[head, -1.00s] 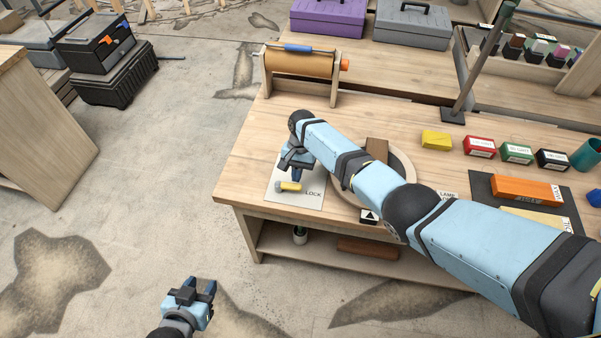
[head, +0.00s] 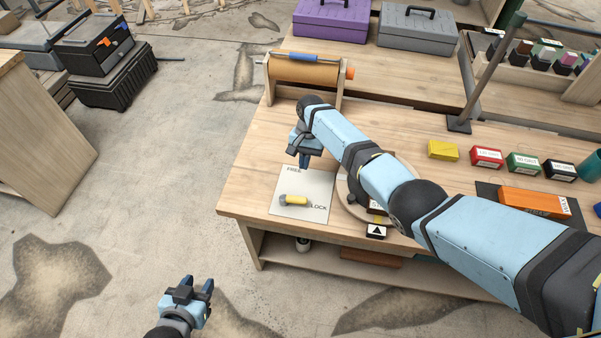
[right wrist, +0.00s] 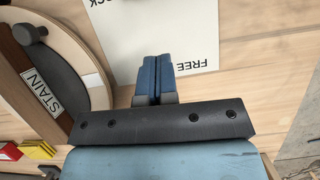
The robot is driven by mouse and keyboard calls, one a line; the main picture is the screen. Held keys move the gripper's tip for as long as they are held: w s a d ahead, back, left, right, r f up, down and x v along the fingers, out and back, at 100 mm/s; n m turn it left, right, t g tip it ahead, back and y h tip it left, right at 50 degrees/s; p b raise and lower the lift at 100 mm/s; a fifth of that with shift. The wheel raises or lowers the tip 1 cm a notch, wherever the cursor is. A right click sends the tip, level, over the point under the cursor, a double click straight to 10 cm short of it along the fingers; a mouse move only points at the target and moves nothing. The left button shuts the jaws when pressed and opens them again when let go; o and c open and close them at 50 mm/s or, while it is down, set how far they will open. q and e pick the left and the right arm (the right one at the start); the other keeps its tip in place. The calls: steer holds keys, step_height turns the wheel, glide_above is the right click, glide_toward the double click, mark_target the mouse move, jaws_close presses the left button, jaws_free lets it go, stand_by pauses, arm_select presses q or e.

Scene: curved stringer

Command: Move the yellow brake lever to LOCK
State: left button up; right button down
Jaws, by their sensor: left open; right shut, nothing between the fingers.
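The yellow brake lever (head: 297,201) lies across the lower part of a white plate (head: 318,187) near the bench's front edge. Its grey end is at the left, and its yellow end points right, close beside the word LOCK. The word FREE is at the plate's top. My right gripper (head: 304,164) is shut and empty, above the FREE end and apart from the lever. In the right wrist view its closed blue fingers (right wrist: 157,75) show over the plate's FREE side (right wrist: 175,30); the lever is not in that view. My left gripper (head: 197,286) is open over the floor.
A round wooden disc (head: 347,188) is right of the plate, partly under my right arm. A paper roller (head: 305,70) stands behind. A yellow block (head: 443,149) and several small boxes sit to the right. The bench's left corner is clear.

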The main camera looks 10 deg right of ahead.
arm_select(q)
steer(key=shift+s+d+f, duration=0.2)
steer(key=shift+s+d, duration=0.1)
steer(key=shift+s, duration=0.45)
arm_select(e)
steer(key=v, duration=0.2)
steer(key=s+v, duration=0.1)
steer(key=v, duration=0.2)
steer(key=shift+r, duration=0.45)
arm_select(q)
steer(key=shift+w, duration=0.1)
arm_select(e)
steer(key=shift+w+f, duration=0.1)
steer(key=shift+w, duration=0.05)
